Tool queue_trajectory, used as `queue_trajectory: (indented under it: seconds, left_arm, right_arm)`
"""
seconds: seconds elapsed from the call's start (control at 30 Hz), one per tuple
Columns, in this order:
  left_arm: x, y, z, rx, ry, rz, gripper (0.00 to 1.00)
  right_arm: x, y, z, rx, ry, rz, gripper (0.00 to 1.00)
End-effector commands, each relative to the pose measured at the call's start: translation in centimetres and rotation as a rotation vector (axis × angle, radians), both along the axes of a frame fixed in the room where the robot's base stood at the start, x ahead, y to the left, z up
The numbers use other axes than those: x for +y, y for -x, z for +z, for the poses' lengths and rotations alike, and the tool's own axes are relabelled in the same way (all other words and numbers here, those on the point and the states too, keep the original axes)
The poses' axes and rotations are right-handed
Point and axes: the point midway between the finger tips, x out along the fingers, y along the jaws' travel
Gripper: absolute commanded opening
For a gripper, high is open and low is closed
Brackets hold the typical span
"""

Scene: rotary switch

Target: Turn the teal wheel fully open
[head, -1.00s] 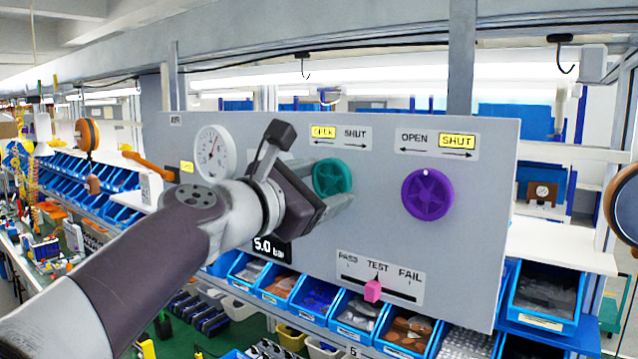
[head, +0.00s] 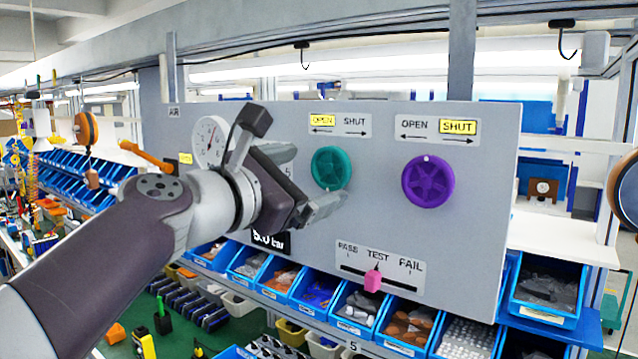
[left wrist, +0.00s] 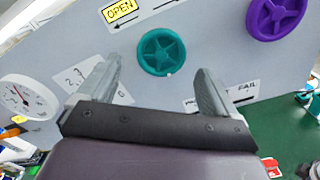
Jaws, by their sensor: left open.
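The teal wheel (head: 331,168) is on the grey panel (head: 380,225), under a label (head: 340,125) whose OPEN side is lit yellow and SHUT side is plain. The wheel also shows in the left wrist view (left wrist: 162,52), with a small pale mark at its lower rim. My left gripper (head: 308,178) is open just left of the wheel in the head view. In the left wrist view its fingers (left wrist: 155,85) are spread wide, with the wheel beyond and between them, apart from both. My right gripper is not in view.
A purple wheel (head: 427,182) sits to the right, its label (head: 437,130) lit at SHUT. A pink slider knob (head: 372,281) points near TEST. A white gauge (head: 211,142) is on the left. Blue bins (head: 400,325) line up below the panel.

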Motion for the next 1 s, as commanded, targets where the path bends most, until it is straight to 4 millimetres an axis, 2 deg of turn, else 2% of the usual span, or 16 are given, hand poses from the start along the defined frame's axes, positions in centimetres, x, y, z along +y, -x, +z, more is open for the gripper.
queue_trajectory:
  seconds: [0.03, 0.1, 0.33, 0.47, 0.73, 0.83, 0.87, 0.93, 0.97, 1.0]
  left_arm:
    - [0.9, 1.2, -0.7, -0.004, 0.001, 0.004, 0.92]
    - [2.1, 2.7, -0.7, -0.004, 0.0, 0.005, 0.92]
    - [4.9, 6.5, -0.5, -0.001, 0.001, 0.004, 0.92]
    - [5.3, 7.3, -0.2, 0.001, 0.0, 0.001, 0.92]
    - [5.3, 7.4, -0.1, -0.002, -0.005, 0.0, 0.92]
    - [5.6, 7.2, -0.1, -0.079, -0.109, 0.014, 0.92]
    - [6.0, 6.8, -0.6, -0.121, -0.199, 0.036, 0.92]
    - [7.6, 4.7, -5.5, -0.169, -0.51, 0.083, 0.92]
    - [8.4, 3.7, -8.3, -0.17, -0.644, 0.086, 0.92]
    - [9.3, 2.7, -12.5, -0.162, -0.819, 0.069, 0.92]
  right_arm:
    - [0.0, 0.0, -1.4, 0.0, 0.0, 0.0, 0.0]
    - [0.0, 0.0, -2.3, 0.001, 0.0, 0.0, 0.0]
    - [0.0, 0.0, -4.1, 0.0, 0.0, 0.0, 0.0]
    - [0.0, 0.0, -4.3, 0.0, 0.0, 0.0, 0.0]
    - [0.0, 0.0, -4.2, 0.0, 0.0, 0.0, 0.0]
    - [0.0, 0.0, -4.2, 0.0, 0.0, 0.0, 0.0]
    - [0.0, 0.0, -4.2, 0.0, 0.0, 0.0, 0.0]
    - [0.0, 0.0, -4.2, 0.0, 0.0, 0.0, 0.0]
    - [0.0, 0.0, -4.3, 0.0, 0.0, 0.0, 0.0]
    - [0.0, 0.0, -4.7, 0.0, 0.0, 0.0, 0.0]
